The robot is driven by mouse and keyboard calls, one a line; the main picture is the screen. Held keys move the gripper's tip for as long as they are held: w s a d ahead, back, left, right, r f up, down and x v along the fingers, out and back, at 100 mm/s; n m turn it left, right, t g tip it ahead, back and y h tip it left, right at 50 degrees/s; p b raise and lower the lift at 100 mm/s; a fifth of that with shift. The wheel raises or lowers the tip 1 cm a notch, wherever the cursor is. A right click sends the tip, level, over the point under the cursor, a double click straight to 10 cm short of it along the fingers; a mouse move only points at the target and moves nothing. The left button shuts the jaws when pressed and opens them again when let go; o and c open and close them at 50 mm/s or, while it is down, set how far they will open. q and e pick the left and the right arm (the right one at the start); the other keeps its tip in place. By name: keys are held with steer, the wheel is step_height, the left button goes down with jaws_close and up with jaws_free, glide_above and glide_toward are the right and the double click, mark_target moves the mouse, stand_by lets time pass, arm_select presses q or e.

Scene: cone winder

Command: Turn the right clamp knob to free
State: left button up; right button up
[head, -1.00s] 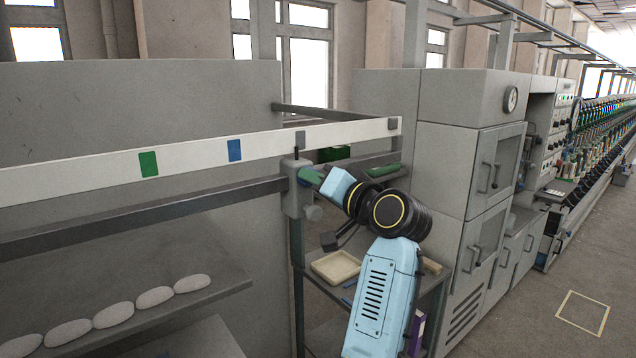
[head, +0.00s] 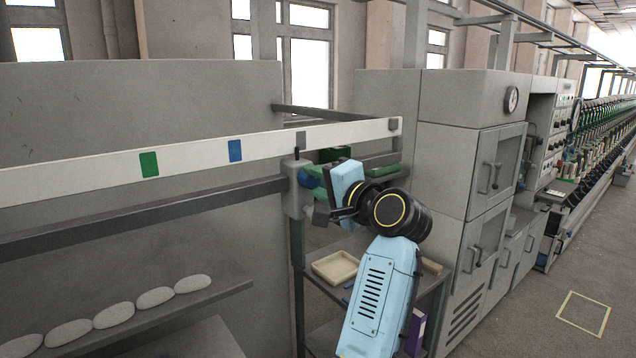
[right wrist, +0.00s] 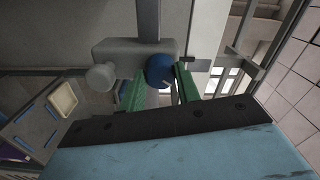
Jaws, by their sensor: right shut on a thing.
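The right clamp (head: 297,199) is a grey block on the dark rail below the white scale bar. Its blue knob (head: 307,178) faces right and is partly hidden by my right gripper (head: 314,176). In the right wrist view, the blue knob (right wrist: 159,70) sits between the two green fingers of my right gripper (right wrist: 160,84), which is shut on it. A small white mark shows on the knob's face. A rounded grey knob (right wrist: 100,77) sticks out from the same clamp block (right wrist: 122,54). My left gripper is not in view.
Blue (head: 235,151) and green (head: 149,164) marks sit on the scale bar (head: 80,176). Several pale oval pieces (head: 114,314) lie on the lower left shelf. Grey cabinets (head: 470,165) stand to the right.

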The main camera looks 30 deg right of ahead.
steer(key=shift+f, duration=0.1)
stand_by(0.3)
steer(key=o, duration=1)
steer(key=shift+c, duration=0.2)
steer(key=s+d+b, duration=0.1)
steer(key=s+b, duration=1.2)
steer(key=b, duration=0.1)
steer(key=shift+s+b, duration=0.15)
steer(key=shift+b, duration=0.2)
